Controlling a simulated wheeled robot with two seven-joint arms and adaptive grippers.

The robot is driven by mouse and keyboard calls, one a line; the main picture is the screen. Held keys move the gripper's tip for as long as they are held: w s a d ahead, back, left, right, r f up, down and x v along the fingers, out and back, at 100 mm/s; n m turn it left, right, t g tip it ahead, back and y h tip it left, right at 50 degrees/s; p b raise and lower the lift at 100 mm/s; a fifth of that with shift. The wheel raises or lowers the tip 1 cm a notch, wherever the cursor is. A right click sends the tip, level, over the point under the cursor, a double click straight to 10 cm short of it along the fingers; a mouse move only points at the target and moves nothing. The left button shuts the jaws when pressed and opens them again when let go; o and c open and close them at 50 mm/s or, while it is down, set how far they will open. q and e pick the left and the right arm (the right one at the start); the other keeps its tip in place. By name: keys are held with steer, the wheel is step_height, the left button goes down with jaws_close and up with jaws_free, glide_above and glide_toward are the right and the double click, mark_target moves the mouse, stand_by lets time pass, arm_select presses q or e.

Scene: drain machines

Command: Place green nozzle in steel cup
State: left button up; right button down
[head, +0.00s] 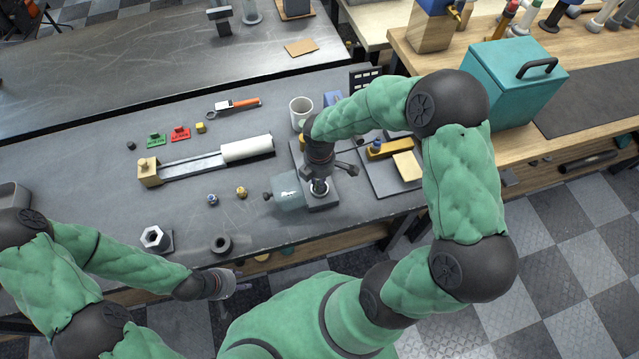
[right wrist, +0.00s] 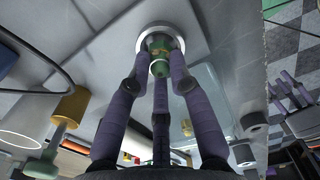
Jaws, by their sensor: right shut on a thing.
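The green nozzle (right wrist: 157,45) is between the fingers of my right gripper (right wrist: 159,72) in the right wrist view. My right gripper is shut on it. A bright round metal rim, apparently the steel cup (right wrist: 178,42), surrounds the nozzle's far end; I cannot tell how deep the nozzle sits. In the head view my right gripper (head: 320,178) points down over the round metal cup (head: 319,189) on the grey machine base, and the nozzle is hidden there. My left gripper (head: 230,284) is empty near the table's front edge; its finger opening is unclear.
A translucent box (head: 288,192) is just left of the cup. A white mug (head: 301,108) stands behind, and a plate with a yellow part (head: 390,149) lies to the right. A slide with a white cylinder (head: 246,148) lies left.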

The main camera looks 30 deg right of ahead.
arm_select(q)
steer(key=shift+f, duration=0.55)
arm_select(e)
steer(key=shift+f, duration=0.75)
steer(key=shift+f+b, duration=0.15)
steer(key=shift+b, duration=0.15)
steer(key=c, duration=1.1)
jaws_free()
arm_select(q)
step_height(320, 180, up, 6)
steer(key=p, duration=0.5)
steer(key=shift+f+p, duration=0.25)
steer(key=shift+p, duration=0.1)
arm_select(e)
step_height(320, 180, up, 12)
steer(key=shift+r, duration=0.2)
